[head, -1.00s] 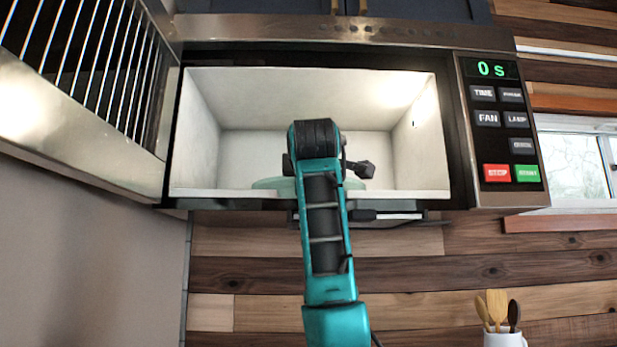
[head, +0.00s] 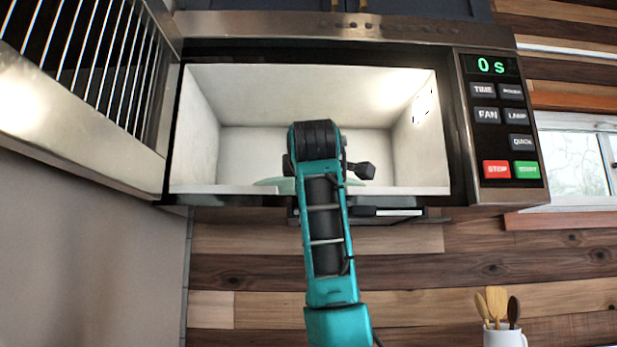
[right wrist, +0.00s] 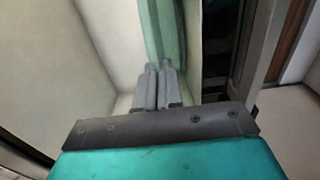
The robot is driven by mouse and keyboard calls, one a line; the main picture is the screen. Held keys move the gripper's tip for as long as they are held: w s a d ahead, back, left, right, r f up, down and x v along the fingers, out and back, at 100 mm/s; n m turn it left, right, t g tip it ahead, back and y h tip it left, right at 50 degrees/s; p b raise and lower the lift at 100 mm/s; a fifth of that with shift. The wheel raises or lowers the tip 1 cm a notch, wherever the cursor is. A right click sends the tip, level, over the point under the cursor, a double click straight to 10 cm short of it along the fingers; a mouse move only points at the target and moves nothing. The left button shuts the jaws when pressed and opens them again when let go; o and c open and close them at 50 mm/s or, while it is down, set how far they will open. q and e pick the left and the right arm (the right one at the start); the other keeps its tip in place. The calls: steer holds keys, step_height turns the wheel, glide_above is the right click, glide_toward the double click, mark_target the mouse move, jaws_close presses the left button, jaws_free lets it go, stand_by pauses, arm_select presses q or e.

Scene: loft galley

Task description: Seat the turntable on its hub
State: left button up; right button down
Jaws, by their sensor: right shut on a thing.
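The turntable is a pale green glass disc (head: 272,182) low in the microwave (head: 460,130), just above the front edge of the cavity. In the head view the fingers are hidden behind my wrist. The hub is not visible, and I cannot tell whether the disc touches it. My left gripper is not in view.
The microwave door (head: 80,100) stands open at the left. The control panel (head: 500,120) is at the right. A mug of utensils (head: 503,338) stands below right.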

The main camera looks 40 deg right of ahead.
steer(key=shift+s, duration=0.1)
steer(key=c, duration=1.2)
jaws_free()
steer(key=shift+f, duration=0.1)
steer(key=shift+a, duration=0.1)
